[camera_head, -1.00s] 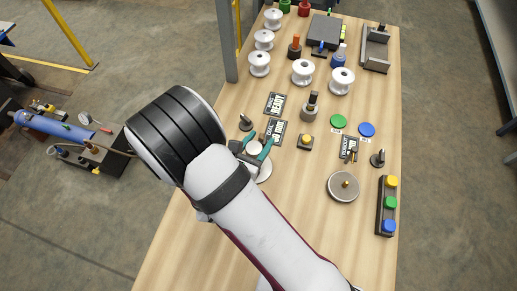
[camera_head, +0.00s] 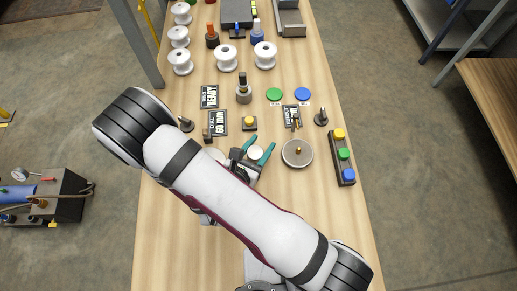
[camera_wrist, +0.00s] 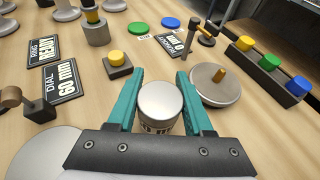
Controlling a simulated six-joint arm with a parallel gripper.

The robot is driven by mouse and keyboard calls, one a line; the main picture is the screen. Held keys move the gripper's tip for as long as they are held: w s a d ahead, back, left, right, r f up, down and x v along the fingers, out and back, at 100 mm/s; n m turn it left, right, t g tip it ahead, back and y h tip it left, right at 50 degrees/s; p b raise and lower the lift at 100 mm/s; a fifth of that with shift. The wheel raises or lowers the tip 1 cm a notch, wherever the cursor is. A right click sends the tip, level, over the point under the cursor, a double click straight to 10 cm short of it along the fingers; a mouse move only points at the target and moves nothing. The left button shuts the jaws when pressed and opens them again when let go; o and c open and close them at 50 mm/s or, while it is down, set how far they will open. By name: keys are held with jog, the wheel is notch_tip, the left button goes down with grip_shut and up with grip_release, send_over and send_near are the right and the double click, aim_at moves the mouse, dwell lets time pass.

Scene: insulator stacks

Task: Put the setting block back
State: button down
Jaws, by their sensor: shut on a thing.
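My gripper (camera_head: 259,147) has teal fingers and is low over the middle of the table. In the wrist view, my gripper (camera_wrist: 160,85) is shut on a short silver-white cylinder, the setting block (camera_wrist: 160,100), which stands upright between the fingers. Dark marks show on its side, too small to read. In the head view the setting block (camera_head: 255,152) is a pale round top between the fingers. I cannot tell whether its base touches the table. A round grey plate with a brass knob (camera_wrist: 216,88) lies just right of the gripper.
A pale disc (camera_wrist: 40,155) lies left of the gripper. Ahead are a yellow-button box (camera_wrist: 117,64), a "DIAL 60 mm" sign (camera_wrist: 60,83), a "RING READY" sign (camera_wrist: 42,52) and a dark post (camera_wrist: 95,30). A three-button panel (camera_wrist: 265,75) stands at right. White insulators (camera_head: 227,58) stand farther back.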

jog(key=shift+f, duration=0.7)
jog(key=shift+f, duration=0.15)
jog(key=shift+c, duration=1.5)
grip_release()
